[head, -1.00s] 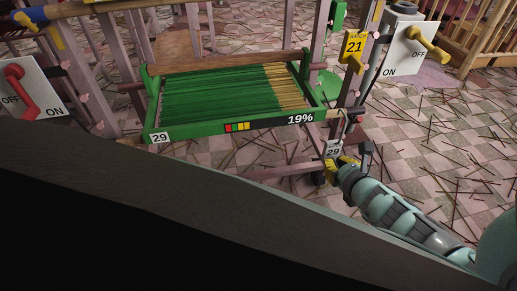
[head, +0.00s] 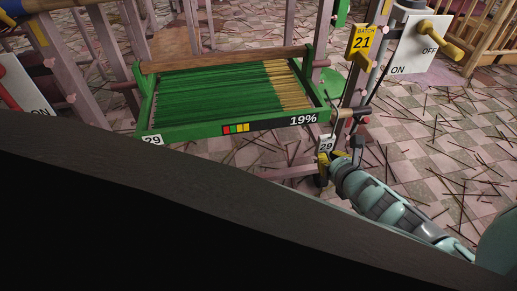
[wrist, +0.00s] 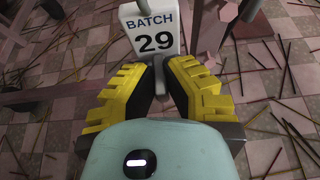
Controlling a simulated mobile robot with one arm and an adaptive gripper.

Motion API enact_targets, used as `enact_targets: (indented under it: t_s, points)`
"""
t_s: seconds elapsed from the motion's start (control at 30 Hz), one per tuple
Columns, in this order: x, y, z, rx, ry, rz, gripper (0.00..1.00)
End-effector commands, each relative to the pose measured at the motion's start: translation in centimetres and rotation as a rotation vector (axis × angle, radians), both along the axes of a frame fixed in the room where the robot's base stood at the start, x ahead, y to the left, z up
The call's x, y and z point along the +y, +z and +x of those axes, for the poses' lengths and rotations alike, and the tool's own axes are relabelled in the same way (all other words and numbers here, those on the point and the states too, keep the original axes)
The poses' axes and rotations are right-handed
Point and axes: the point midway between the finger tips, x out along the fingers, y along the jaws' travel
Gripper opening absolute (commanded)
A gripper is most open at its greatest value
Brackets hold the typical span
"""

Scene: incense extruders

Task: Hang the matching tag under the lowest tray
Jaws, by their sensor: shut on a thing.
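My gripper (head: 328,165) has yellow-padded fingers and is shut on a white tag reading BATCH 29 (wrist: 153,38). The tag also shows in the head view (head: 326,145), upright, just below the right front corner of the green tray. This tray (head: 190,130) holds green incense sticks with tan ends and carries a white 29 label (head: 152,140) and a 19% strip (head: 303,119). I cannot tell whether the tag touches a hook or peg.
A yellow BATCH 21 tag (head: 361,43) hangs on the rack post above right. A white switch panel with a yellow lever (head: 424,42) stands at the right. Sticks litter the checkered floor (head: 440,130). A dark edge fills the lower left of the head view.

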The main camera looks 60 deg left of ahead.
Motion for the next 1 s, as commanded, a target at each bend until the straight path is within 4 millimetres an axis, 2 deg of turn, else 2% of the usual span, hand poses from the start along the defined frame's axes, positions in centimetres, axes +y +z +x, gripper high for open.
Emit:
enact_targets:
  t_s: [0.4, 0.43, 0.6, 0.7, 0.83, 0.9, 1.0]
  points:
    - [-0.29, -0.26, 0.18, 0.0, -0.004, 0.0, 0.0]
    - [-0.31, -0.26, 0.17, 0.0, -0.004, 0.0, 0.13]
    - [-0.29, -0.27, 0.17, 0.0, -0.004, 0.0, 0.31]
    - [-0.29, -0.27, 0.17, 0.0, -0.004, 0.0, 0.39]
    - [-0.3, -0.28, 0.17, 0.0, -0.004, 0.0, 0.39]
    - [-0.29, -0.28, 0.16, 0.0, -0.004, 0.0, 0.51]
    - [-0.29, -0.27, 0.15, 0.0, -0.004, 0.0, 0.57]
